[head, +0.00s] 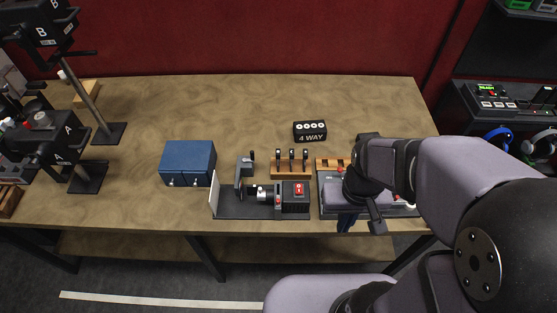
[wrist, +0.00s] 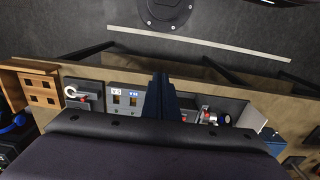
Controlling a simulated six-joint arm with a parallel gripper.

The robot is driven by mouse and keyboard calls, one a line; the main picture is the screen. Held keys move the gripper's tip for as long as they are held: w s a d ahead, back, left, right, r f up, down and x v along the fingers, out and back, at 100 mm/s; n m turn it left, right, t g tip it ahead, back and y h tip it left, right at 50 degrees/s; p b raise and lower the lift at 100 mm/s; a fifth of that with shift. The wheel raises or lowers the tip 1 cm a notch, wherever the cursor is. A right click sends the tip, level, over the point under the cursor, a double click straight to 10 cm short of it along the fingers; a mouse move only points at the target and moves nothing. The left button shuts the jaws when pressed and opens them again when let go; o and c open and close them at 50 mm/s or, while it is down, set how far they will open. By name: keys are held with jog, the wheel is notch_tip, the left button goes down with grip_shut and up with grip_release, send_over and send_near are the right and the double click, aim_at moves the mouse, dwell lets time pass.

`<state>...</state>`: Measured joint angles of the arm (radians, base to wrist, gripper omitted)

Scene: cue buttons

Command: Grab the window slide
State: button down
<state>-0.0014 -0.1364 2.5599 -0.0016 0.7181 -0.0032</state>
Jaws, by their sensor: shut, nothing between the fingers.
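My gripper (head: 347,222) is shut and empty, its dark blue fingers pointing down by the table's front edge. The shut fingers also show in the wrist view (wrist: 159,98). A grey control panel (head: 328,201) lies under and beside my wrist, which covers much of it. In the wrist view, the panel (wrist: 112,112) shows two small labelled windows (wrist: 125,99) left of the fingers. No contact with the panel can be made out.
Left of the panel stands a projector-like device (head: 295,197) with a white screen (head: 215,193). Behind are a wooden rack (head: 291,172) with three levers and a black 4 WAY box (head: 310,131). A blue cabinet (head: 188,161) stands farther left. The table's back (head: 220,105) is clear.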

dwell(0.3)
jog(key=c, duration=1.7)
grip_release()
jog(key=t+b, duration=1.3)
jog(key=b, duration=0.3)
send_near(278, 153)
jog(key=shift+w+f, duration=0.1)
jog(key=shift+f, duration=0.4)
jog(key=shift+w+d+r+t, duration=0.1)
jog(key=shift+w+r+t, duration=0.05)
jog(key=shift+r+t, duration=0.2)
jog(key=shift+f+p+x, duration=0.1)
jog(key=shift+p+x, duration=0.25)
jog(key=shift+x, duration=1.45)
jog(key=shift+f+p+x, duration=0.15)
jog(key=shift+p+x, duration=0.15)
jog(key=shift+x, duration=1.55)
